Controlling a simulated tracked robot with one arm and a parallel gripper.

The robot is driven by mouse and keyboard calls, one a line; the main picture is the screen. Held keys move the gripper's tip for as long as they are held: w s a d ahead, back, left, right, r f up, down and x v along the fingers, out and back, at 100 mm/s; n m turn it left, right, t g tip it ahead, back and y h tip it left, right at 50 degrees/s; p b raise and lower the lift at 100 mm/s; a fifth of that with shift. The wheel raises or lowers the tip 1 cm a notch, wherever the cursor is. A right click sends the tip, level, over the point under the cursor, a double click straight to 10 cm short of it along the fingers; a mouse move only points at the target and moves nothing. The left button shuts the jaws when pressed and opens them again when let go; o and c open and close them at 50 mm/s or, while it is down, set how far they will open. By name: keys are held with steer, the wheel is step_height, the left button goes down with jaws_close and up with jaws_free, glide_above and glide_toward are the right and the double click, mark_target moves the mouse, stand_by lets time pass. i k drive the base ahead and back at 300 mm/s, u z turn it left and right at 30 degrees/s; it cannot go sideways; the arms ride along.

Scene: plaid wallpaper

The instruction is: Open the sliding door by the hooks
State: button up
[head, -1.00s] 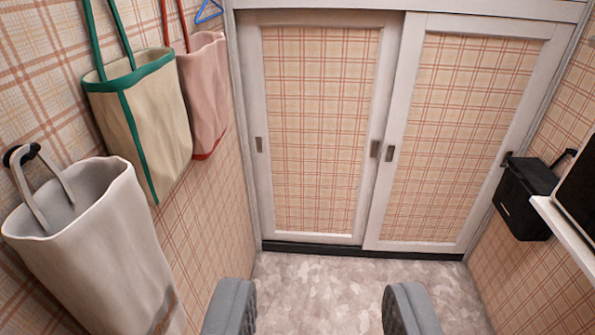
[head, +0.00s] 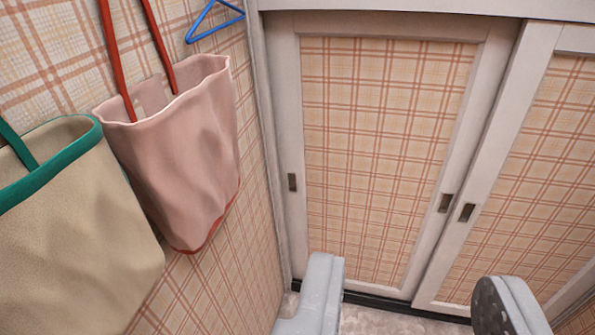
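The left sliding door (head: 385,150) has a white frame and a plaid panel. It stands beside the wall with the hanging bags; no hooks show in this view. It has a small dark recessed pull (head: 292,182) on its left stile and another (head: 446,203) on its right stile. The right sliding door (head: 545,180) is cut off by the picture edge, with a pull (head: 467,212) on its left stile. The doors meet with no visible gap. My gripper (head: 408,300) is open and empty, its fingers wide apart in front of the doors' lower part, apparently not touching them.
On the left wall hang a pink bag (head: 180,150) with red straps and a beige bag (head: 75,235) with green trim. A blue hanger (head: 214,22) hangs beyond them. A little pale floor (head: 385,322) shows between the fingers.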

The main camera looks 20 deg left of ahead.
mark_target(381, 118)
steer(key=i, duration=1.3)
